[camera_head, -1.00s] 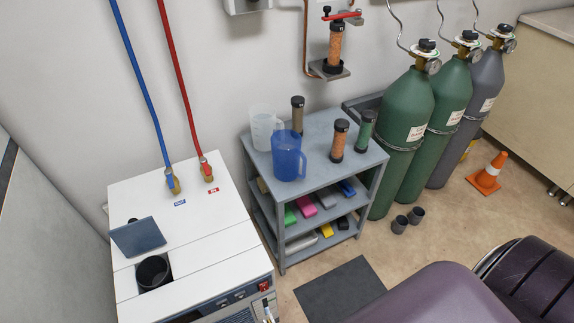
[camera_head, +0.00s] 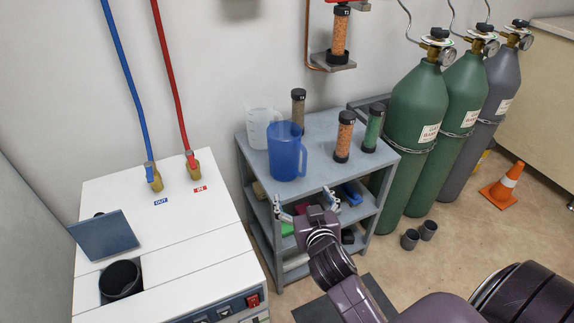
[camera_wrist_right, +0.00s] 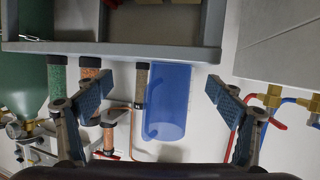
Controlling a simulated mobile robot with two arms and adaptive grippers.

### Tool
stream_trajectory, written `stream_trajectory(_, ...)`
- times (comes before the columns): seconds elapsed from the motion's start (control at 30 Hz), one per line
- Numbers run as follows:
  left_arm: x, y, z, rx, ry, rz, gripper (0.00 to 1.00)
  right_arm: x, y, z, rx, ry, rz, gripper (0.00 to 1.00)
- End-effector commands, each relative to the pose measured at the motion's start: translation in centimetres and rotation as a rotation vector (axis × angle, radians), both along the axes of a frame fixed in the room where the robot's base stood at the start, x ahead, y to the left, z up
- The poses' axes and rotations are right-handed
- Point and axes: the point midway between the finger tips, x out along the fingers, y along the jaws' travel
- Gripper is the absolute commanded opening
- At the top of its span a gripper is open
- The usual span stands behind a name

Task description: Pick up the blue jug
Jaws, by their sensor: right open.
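The blue jug (camera_head: 287,152) stands upright on the top of the grey shelf cart (camera_head: 325,178), near its front left, with its handle to the right. My right gripper (camera_head: 304,198) is open and empty in front of the cart, below the level of the jug in the head view. In the right wrist view, which looks upside down, the jug (camera_wrist_right: 168,100) shows between the two spread fingers (camera_wrist_right: 158,84), apart from them. My left gripper is not in view.
A clear jug (camera_head: 260,126) stands behind the blue jug. Filter columns stand close by: brown (camera_head: 298,110), orange (camera_head: 344,138) and green (camera_head: 373,130). Gas cylinders (camera_head: 417,115) stand right of the cart, a white machine (camera_head: 175,235) to its left.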

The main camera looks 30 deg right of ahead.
Motion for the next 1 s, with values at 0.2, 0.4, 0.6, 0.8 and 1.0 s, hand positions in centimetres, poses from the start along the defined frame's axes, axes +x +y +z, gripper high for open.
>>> stream_trajectory(0.2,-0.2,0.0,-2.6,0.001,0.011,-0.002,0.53,3.5,-0.1,4.1,-0.017,-0.195,0.024,0.86)
stream_trajectory(0.4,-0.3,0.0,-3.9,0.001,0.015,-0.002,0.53,5.2,0.4,6.5,-0.023,-0.302,0.058,0.86)
stream_trajectory(0.6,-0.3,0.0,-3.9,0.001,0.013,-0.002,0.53,6.8,0.2,7.0,-0.026,-0.321,0.067,0.86)
stream_trajectory(0.8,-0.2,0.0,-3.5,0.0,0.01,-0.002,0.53,8.7,-0.4,6.8,-0.026,-0.32,0.066,0.86)
stream_trajectory(1.0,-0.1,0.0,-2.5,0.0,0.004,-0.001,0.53,11.4,-1.2,6.6,-0.026,-0.319,0.066,0.86)
